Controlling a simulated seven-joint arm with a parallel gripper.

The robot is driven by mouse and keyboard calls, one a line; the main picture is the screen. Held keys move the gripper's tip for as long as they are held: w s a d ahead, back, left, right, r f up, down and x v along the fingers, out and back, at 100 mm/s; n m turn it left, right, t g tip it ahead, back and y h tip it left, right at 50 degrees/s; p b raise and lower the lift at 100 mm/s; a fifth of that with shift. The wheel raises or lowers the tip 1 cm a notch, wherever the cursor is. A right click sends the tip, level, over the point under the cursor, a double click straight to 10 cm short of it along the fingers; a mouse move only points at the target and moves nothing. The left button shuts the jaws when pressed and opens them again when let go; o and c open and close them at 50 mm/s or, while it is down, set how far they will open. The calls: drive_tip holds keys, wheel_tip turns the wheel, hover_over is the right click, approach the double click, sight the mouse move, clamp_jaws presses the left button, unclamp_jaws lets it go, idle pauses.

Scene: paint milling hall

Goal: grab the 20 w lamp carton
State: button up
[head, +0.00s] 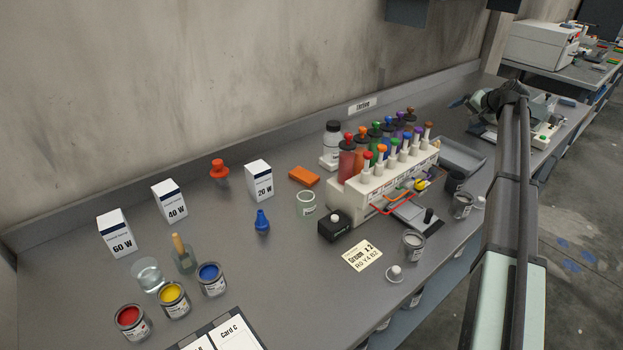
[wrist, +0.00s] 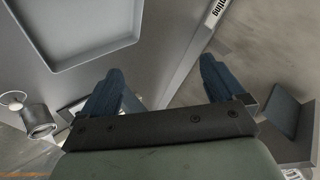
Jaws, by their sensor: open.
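The 20 W lamp carton (head: 259,181) is a small white box with a dark blue top band and "20 W" on its front. It stands upright on the grey bench, left of the bottle rack in the head view. My gripper (wrist: 160,85) is open and empty in the wrist view, its two blue fingers apart. In the head view my arm reaches over the bench's right part, and the gripper end (head: 470,102) is far to the right of the carton. The carton does not show in the wrist view.
The 40 W (head: 170,202) and 60 W (head: 116,234) cartons stand to the left.

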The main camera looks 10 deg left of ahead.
drive_tip(key=s+a+r+n+g, duration=0.1)
drive_tip(key=a+r+n, duration=0.2)
drive_tip(key=a, duration=0.7)
drive_tip(key=s+a+r+n+g, duration=0.1)
drive_tip(key=a+r+n+g, duration=0.2)
drive_tip(key=a, duration=0.7)
drive_tip(key=n+g, duration=0.2)
drive_tip(key=n, duration=0.6)
hover_over(259, 177)
drive_tip(key=d, duration=0.2)
wheel_tip(259, 177, down, 8)
drive_tip(key=shift+h, duration=0.4)
drive_tip(key=x, duration=1.3)
drive_tip(key=shift+f, duration=0.1)
drive_tip(key=shift+d, duration=0.1)
drive_tip(key=c, duration=1.1)
